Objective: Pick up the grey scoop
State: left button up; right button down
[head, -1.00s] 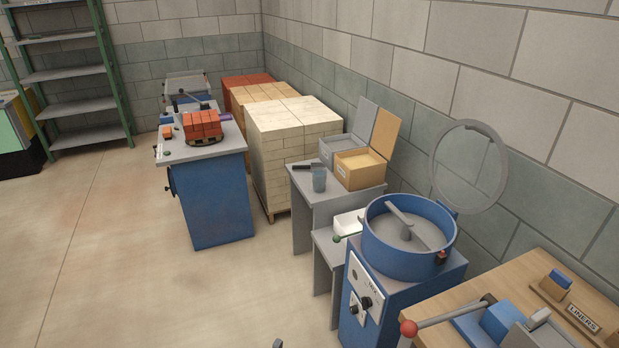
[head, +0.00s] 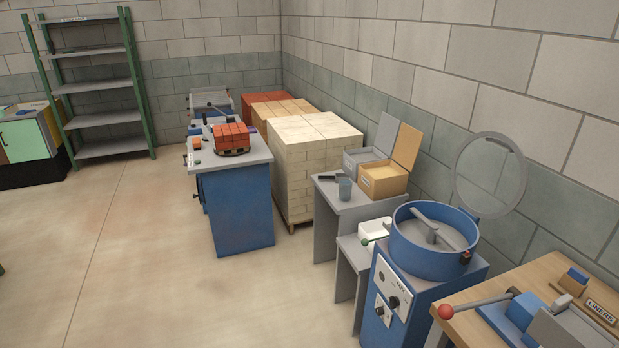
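In the head view, a small dark grey handled item (head: 327,178) lies on the grey bench (head: 326,197), beside a grey-blue cup (head: 345,189). It may be the grey scoop, but it is too small to tell. Behind the cup stand an open grey box (head: 362,158) and an open tan box (head: 384,180); their insides are mostly hidden. Neither of my grippers is in view.
A blue mixer (head: 432,262) and a wooden bench (head: 502,333) stand at right. A blue cabinet (head: 238,208) carries red bricks (head: 231,138). A pale brick stack (head: 306,165) stands behind. The floor (head: 160,270) at left is clear.

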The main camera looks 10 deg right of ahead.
aim_at(334, 178)
jog(key=i+l, duration=0.15)
jog(key=i, duration=0.5)
jog(key=i+l, duration=0.15)
jog(key=i, duration=0.55)
jog(key=i+l+u, duration=0.1)
jog(key=i, duration=0.55)
jog(key=i+z, duration=0.15)
jog(key=i, duration=0.65)
jog(key=i+j+z, duration=0.1)
jog(key=i, duration=0.7)
jog(key=i+z, duration=0.1)
jog(key=z, duration=0.4)
